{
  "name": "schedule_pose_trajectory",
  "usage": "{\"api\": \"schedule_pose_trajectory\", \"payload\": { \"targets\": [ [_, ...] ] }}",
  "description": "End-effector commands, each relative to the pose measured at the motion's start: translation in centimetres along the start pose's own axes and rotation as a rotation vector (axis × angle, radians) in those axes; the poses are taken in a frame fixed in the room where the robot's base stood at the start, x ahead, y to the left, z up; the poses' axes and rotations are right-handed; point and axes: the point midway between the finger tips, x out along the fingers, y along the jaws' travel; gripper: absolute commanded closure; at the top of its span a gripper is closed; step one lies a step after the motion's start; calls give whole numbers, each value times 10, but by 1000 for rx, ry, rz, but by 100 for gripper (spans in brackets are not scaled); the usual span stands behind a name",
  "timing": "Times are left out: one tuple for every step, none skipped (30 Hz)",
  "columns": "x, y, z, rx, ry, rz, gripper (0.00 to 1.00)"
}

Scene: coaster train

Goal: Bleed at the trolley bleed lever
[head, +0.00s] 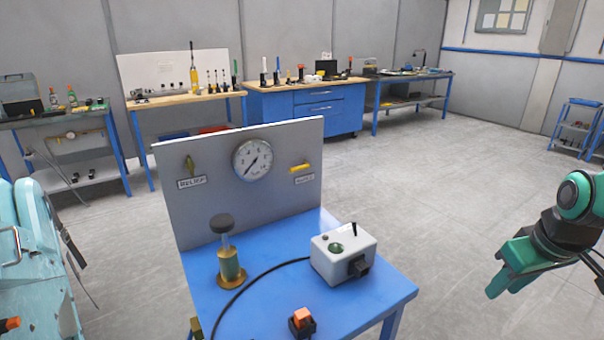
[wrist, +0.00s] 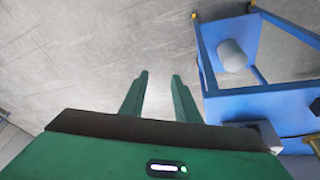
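The blue trolley (head: 375,297) stands in front of me with an upright grey panel (head: 215,145). On the panel's right side is a yellow lever (head: 300,168), lying roughly level above a small label too blurred to read. On its left is an olive-yellow lever (head: 190,165), pointing up-down, above a label reading RELIEF. A round dial gauge (head: 252,160) sits between them. My gripper (head: 512,268) is green and hangs right of the trolley, well apart from both levers. In the wrist view my gripper (wrist: 160,78) has its two fingers apart, with only floor between them.
On the trolley top are a brass plunger with a dark knob (head: 228,255), a white box (head: 343,257) with a black cable, and an orange-topped switch (head: 301,322). A teal machine (head: 30,265) stands at left. Workbenches (head: 320,100) line the back wall.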

Motion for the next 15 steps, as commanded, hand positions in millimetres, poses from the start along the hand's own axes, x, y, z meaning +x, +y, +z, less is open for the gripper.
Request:
{"api": "schedule_pose_trajectory", "payload": {
  "targets": [
    [9,-14,-34,-167,75,0,71],
    [13,-22,-54,-265,125,5,71],
    [17,-35,-80,-392,194,14,71],
    [19,-46,-99,-486,247,22,71],
    [20,-57,-118,-578,300,33,71],
    [21,-75,-141,-696,371,50,71],
    [21,-89,-158,-783,426,64,71],
    [20,-104,-174,-866,482,82,71],
    [18,-124,-195,-973,557,110,71],
    [15,-140,-210,-1048,614,133,71],
    [12,-156,-223,-1120,669,159,71],
    [8,-178,-238,-1208,741,194,71],
    [4,-193,-248,-1267,793,224,71],
    [-1,-208,-258,-1320,845,254,71],
    [-7,-226,-268,-1383,906,296,71]
  ]
}}
